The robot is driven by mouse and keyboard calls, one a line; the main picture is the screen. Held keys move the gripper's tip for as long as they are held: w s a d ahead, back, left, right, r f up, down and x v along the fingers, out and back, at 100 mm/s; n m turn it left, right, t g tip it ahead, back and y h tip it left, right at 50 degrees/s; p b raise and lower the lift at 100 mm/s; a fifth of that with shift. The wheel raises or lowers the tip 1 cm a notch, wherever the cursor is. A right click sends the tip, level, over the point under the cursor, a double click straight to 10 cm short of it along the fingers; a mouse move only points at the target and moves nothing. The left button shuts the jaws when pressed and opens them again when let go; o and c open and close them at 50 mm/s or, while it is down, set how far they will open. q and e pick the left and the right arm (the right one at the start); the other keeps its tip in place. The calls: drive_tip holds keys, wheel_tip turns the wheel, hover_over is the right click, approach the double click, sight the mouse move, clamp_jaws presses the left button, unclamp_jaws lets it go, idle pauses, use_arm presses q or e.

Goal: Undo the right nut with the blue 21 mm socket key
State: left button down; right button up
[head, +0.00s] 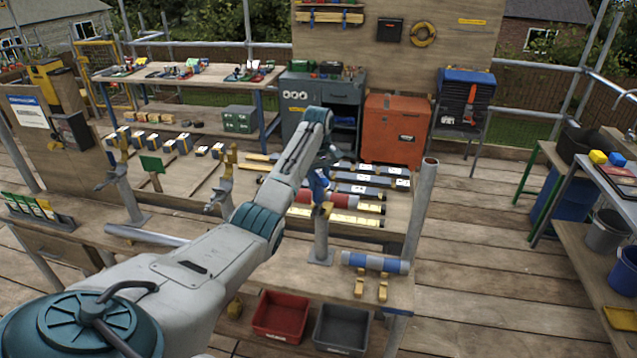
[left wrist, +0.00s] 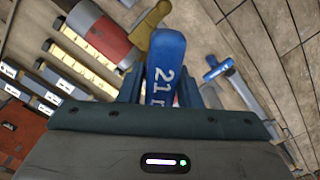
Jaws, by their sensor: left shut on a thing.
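My left gripper (head: 322,172) reaches over the bench and is shut on the blue socket key (head: 318,184). In the left wrist view the key (left wrist: 166,68), marked "21", stands up between the two fingers (left wrist: 160,92). The key is close to the brass-coloured clamp (head: 322,211) on the right post (head: 320,240); the clamp also shows in the left wrist view (left wrist: 150,22), just beyond the key. The right nut itself is hidden, and I cannot tell whether the key touches it. My right gripper is not in view.
Two more posts with clamps (head: 222,192) (head: 118,172) stand to the left. A blue and grey roll (head: 375,262) lies at the bench's right end. A red bin (head: 280,316) and a grey bin (head: 341,330) sit below. An upright pole (head: 420,215) rises at the right.

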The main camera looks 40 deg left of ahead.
use_arm(q)
drive_tip(key=shift+r, duration=2.7)
drive_tip(key=shift+s, duration=0.1)
